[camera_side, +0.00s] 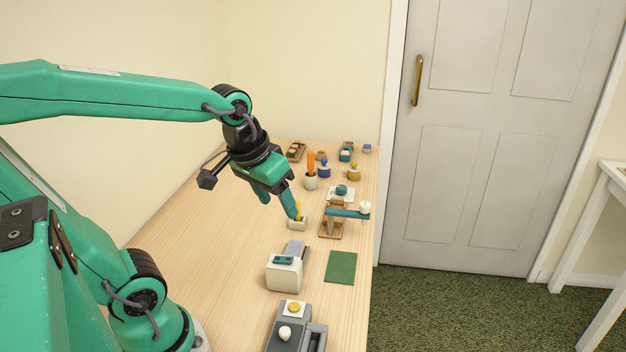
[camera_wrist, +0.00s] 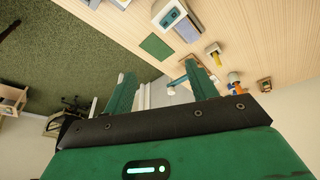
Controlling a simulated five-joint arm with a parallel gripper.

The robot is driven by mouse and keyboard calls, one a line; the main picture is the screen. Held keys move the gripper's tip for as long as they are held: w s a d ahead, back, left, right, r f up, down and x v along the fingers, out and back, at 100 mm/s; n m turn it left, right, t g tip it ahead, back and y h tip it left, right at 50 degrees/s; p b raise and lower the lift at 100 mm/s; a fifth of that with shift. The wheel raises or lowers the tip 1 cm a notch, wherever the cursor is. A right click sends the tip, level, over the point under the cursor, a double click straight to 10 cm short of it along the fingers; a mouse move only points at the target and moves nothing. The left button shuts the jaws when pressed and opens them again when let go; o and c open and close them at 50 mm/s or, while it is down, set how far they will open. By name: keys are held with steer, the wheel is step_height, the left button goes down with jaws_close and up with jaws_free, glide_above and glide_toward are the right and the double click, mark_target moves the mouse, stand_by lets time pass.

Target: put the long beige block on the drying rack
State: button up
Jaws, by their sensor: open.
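My gripper (camera_side: 281,208) is open and hangs above the table at its middle; its two green fingers are spread apart in the wrist view (camera_wrist: 158,74), with nothing seen between them. One fingertip appears close to a small cream holder (camera_side: 297,224) with a yellow piece in it; whether they touch I cannot tell. A low brown wooden frame (camera_side: 330,231), which may be the drying rack, stands just right of that holder, partly hidden by a teal bar. I cannot pick out the long beige block with certainty in either view.
A teal bar (camera_side: 346,213) with a white knob sticks out over the table's right side. A cream box (camera_side: 284,275), a green mat (camera_side: 341,267) and a grey unit (camera_side: 290,330) lie nearer. Several small items, including an orange-topped cup (camera_side: 311,182), stand behind. The left side is clear.

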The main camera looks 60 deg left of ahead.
steer(key=s+m, duration=0.1)
steer(key=s+d+m+t, duration=0.1)
steer(key=s, duration=0.1)
steer(key=s+d+r, duration=0.1)
steer(key=shift+s+d+r+m+t, duration=0.1)
steer(key=shift+s+d+m+t, duration=0.1)
steer(key=shift+m+t, duration=0.15)
